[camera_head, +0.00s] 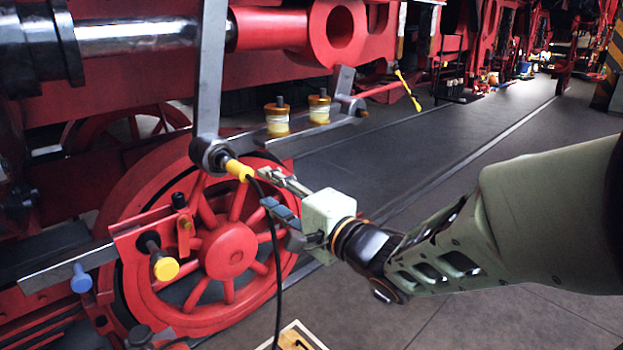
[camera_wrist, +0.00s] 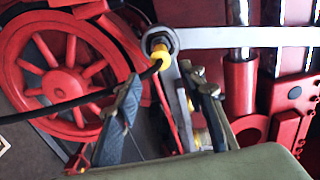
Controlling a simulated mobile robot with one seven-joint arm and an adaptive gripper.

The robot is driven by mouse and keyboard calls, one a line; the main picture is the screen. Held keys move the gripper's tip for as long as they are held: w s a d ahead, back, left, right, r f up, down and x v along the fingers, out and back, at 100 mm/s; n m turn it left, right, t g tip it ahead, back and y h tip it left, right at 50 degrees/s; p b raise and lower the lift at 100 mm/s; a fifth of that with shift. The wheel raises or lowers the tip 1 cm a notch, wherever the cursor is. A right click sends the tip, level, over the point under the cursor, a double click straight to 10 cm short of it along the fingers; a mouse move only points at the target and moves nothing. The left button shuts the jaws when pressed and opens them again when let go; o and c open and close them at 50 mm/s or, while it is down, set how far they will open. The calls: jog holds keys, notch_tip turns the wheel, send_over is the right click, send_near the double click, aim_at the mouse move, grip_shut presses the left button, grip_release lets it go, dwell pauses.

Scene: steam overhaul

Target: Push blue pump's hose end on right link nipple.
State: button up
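A yellow hose end (camera_head: 239,170) with a black hose (camera_head: 279,280) sits at the dark round eye (camera_head: 206,154) at the foot of a grey upright link (camera_head: 211,70). It lines up with the eye's short nipple and seems to be on it; how far on I cannot tell. The hose hangs down from it. In the wrist view the yellow end (camera_wrist: 157,57) is against the eye, and the hose bends left. My gripper (camera_head: 268,188) is open, with its fingertips just right of the hose end. The wrist view shows a clear gap between the fingers (camera_wrist: 165,88). The blue pump is not recognizable.
A red spoked wheel (camera_head: 229,250) stands behind. A red bracket with a yellow knob (camera_head: 166,268) and a blue knob (camera_head: 81,279) are lower left. Two yellow-capped cups (camera_head: 277,120) stand above my gripper. The floor at right is clear.

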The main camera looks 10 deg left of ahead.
aim_at(247, 175)
jog(key=shift+b+x, duration=0.45)
jog(key=shift+x, duration=4)
grip_shut()
jog(key=shift+r, duration=0.1)
jog(key=shift+p+v, duration=0.45)
jog(key=shift+v, duration=2)
